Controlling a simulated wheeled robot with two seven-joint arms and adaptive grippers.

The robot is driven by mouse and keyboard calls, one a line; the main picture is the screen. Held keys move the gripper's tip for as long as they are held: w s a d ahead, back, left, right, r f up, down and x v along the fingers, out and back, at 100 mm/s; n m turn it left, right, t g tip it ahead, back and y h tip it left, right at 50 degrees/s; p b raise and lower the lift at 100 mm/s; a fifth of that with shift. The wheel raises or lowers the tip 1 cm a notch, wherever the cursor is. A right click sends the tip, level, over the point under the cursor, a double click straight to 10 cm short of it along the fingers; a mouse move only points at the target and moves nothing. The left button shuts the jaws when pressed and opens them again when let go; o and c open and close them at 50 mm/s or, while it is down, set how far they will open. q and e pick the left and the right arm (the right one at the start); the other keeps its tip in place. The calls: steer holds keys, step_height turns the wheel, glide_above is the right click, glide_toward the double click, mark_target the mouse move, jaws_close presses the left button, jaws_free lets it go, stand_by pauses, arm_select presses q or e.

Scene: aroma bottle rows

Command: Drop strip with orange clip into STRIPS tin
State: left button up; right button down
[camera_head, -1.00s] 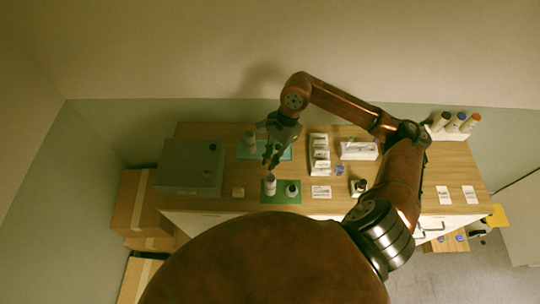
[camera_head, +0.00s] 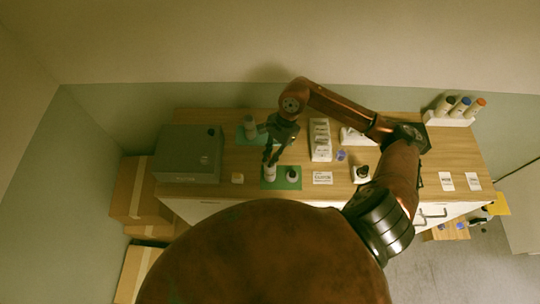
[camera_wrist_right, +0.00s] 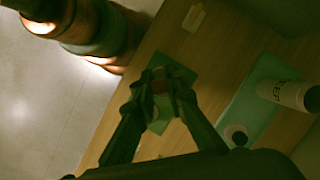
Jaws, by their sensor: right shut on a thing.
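My right gripper (camera_head: 270,162) points down at the near green mat (camera_head: 297,186). Its fingers are shut at the top of a pale bottle (camera_head: 269,173) that stands on this mat. In the right wrist view the fingertips (camera_wrist_right: 163,88) meet over the mat (camera_wrist_right: 184,62), with a small reddish patch between them; they hide most of the bottle. A dark-capped jar (camera_head: 292,175) stands right of the bottle. I cannot make out a strip with an orange clip or a tin marked STRIPS. My left gripper is not in view.
A far mat (camera_head: 240,138) holds another bottle (camera_head: 250,125), also seen in the right wrist view (camera_wrist_right: 285,93). A grey box (camera_head: 190,155) stands left. A white tiered rack (camera_head: 320,140) and dark jar (camera_head: 361,173) stand right. Capped tubes (camera_head: 462,106) stand far right.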

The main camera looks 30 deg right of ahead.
steer(key=c, duration=1.9)
jaws_free()
steer(key=shift+d+f, duration=0.1)
steer(key=shift+d, duration=0.05)
steer(key=d+b, duration=0.1)
steer(key=w+d+b, duration=0.1)
steer(key=d, duration=0.1)
steer(key=shift+d+b, duration=0.15)
steer(key=shift+b, duration=0.25)
steer(key=shift+s, duration=0.1)
